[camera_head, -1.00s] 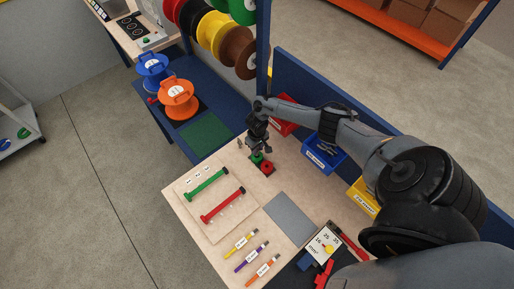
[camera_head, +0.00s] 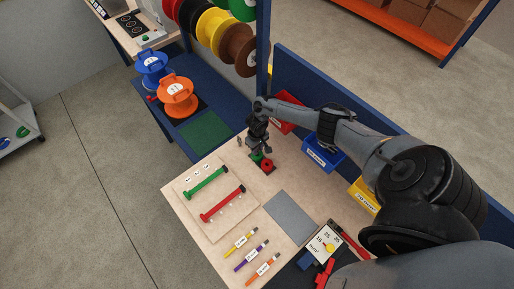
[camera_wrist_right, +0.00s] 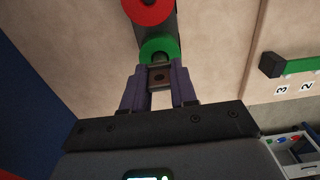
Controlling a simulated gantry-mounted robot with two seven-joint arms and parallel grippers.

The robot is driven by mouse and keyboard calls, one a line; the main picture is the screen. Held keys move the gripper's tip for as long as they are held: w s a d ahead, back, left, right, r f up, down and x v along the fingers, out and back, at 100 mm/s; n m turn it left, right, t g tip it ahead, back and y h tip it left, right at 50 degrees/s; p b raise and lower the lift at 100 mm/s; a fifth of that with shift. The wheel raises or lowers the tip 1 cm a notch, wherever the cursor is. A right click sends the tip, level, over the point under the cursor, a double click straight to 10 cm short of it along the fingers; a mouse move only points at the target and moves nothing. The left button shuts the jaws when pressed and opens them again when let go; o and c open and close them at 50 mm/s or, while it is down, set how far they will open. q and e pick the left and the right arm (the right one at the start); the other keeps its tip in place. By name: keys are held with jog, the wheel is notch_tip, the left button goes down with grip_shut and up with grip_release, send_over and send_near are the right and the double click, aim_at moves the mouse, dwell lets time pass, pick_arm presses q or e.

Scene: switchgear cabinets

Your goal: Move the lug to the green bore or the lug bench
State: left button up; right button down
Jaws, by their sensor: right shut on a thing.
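My right gripper (camera_head: 259,150) is over the far end of the wooden bench, beside a dark block with a green ring and a red ring (camera_head: 267,164). In the right wrist view, the right gripper (camera_wrist_right: 159,88) is shut on a small metal lug (camera_wrist_right: 158,77) with a dark hole in its flat part. The lug's far end meets the edge of the green bore (camera_wrist_right: 160,47) in the picture; I cannot tell whether it is inside. The red bore (camera_wrist_right: 148,8) lies beyond it. My left gripper is not in view.
A board with a green bar (camera_head: 207,184) and a red bar (camera_head: 222,204) lies to the left. A grey mat (camera_head: 290,217) is nearer. Red, blue (camera_head: 322,153) and yellow bins line the right edge. A small upright piece (camera_head: 239,142) stands left of my right gripper.

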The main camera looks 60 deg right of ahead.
jog(key=shift+f+b, duration=0.4)
jog(key=shift+f, duration=0.3)
dwell(0.9)
jog(key=c, duration=0.8)
grip_release()
jog(key=shift+r, duration=0.1)
notch_tip(320, 180, up, 11)
jog(key=shift+f+p, duration=0.2)
jog(key=shift+p, duration=0.45)
